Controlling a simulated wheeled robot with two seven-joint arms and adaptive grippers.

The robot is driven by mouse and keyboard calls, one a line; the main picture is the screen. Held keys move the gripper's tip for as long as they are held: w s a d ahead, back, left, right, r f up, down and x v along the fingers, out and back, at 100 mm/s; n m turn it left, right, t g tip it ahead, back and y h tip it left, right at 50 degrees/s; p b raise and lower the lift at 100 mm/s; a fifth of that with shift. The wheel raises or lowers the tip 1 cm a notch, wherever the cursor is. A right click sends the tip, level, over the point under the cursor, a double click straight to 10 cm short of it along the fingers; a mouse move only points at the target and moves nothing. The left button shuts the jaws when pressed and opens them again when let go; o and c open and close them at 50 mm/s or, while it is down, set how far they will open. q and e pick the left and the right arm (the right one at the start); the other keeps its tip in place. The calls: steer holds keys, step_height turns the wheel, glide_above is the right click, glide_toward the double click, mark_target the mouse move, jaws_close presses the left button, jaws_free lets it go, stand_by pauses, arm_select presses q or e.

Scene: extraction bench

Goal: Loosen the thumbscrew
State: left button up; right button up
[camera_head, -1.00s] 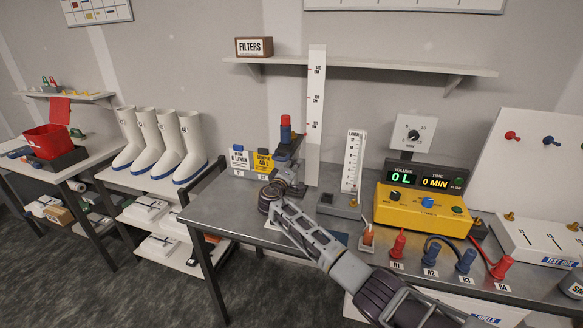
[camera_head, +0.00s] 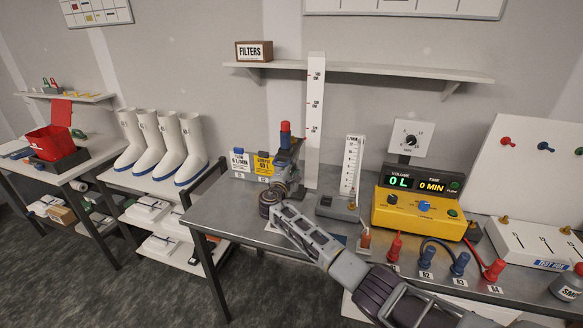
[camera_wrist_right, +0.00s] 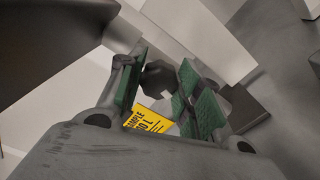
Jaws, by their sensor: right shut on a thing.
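My right gripper (camera_head: 288,168) is at the stand near the back left of the bench, just below a blue post with a red cap (camera_head: 285,133). In the right wrist view the gripper (camera_wrist_right: 158,82) has its green-padded fingers either side of a dark round knob, which looks like the thumbscrew (camera_wrist_right: 159,74). The fingers are shut on it. In the head view the gripper and wrist hide the thumbscrew. How far it is turned cannot be told. My left gripper is not in view.
A tall white ruler (camera_head: 315,120) stands right behind the gripper. A yellow sample card (camera_head: 263,164) and a white-blue card (camera_head: 240,162) stand to its left. A flow tube (camera_head: 352,165) and a yellow meter box (camera_head: 418,212) are to the right. A shelf (camera_head: 380,71) hangs above.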

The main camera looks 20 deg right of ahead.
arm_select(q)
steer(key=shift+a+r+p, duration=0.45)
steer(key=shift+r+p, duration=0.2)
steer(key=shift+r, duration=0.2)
arm_select(e)
steer(key=n, duration=0.2)
steer(key=shift+a+n, duration=0.1)
steer(key=shift+n, duration=0.2)
steer(key=o, duration=1)
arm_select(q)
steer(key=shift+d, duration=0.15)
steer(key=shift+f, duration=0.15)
